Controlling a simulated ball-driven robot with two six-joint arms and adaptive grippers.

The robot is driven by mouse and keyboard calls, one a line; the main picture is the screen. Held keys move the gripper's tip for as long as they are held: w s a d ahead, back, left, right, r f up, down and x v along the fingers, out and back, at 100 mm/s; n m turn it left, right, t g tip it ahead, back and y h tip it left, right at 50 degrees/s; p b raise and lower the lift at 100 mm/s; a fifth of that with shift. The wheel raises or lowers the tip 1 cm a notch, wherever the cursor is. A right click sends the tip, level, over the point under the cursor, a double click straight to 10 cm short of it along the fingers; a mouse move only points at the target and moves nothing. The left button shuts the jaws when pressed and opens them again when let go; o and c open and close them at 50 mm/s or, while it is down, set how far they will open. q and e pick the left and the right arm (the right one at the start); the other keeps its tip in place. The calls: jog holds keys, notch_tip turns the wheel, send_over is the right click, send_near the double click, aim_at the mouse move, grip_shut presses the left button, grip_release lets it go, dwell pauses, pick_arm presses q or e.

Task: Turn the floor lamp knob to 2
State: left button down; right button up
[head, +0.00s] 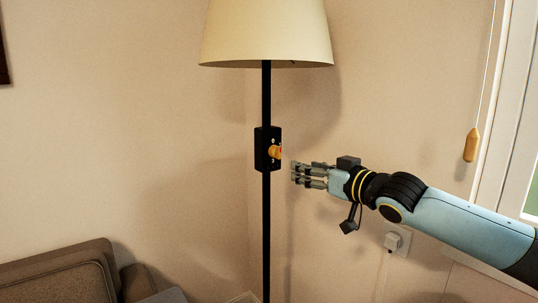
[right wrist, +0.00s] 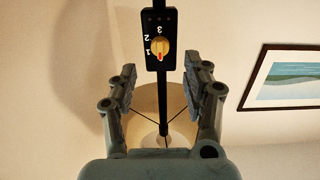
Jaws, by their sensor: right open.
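The floor lamp has a cream shade (head: 267,35) and a thin black pole (head: 266,225). A black switch box (head: 262,150) on the pole carries an orange knob (head: 274,152). In the right wrist view, which is upside down, the knob (right wrist: 160,48) shows a red mark pointing down, toward the shade; the numbers 1, 2 and 3 curve around its left and top. The mark is at none of these numbers. My right gripper (head: 295,174) is open and empty, just right of the box and slightly lower, apart from the knob. My left gripper is not in view.
A brown sofa (head: 60,272) stands at the lower left. A wall plug (head: 393,241) sits below my right arm, and a cord with a wooden pull (head: 472,145) hangs by the window. A framed picture (right wrist: 283,77) shows in the right wrist view. Space around the knob is clear.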

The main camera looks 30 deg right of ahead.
aim_at(280, 149)
jog(key=shift+t, duration=0.3)
jog(key=w+b, duration=0.1)
jog(key=w, duration=0.2)
jog(key=w+r+b, duration=0.1)
jog(key=w+b, duration=0.1)
jog(key=w, duration=0.2)
jog(key=w+r+b, duration=0.1)
jog(key=w+b, duration=0.1)
jog(key=w, duration=0.2)
jog(key=shift+a+r, duration=0.1)
jog(key=shift+a, duration=0.2)
jog(key=shift+c, duration=0.9)
grip_shut()
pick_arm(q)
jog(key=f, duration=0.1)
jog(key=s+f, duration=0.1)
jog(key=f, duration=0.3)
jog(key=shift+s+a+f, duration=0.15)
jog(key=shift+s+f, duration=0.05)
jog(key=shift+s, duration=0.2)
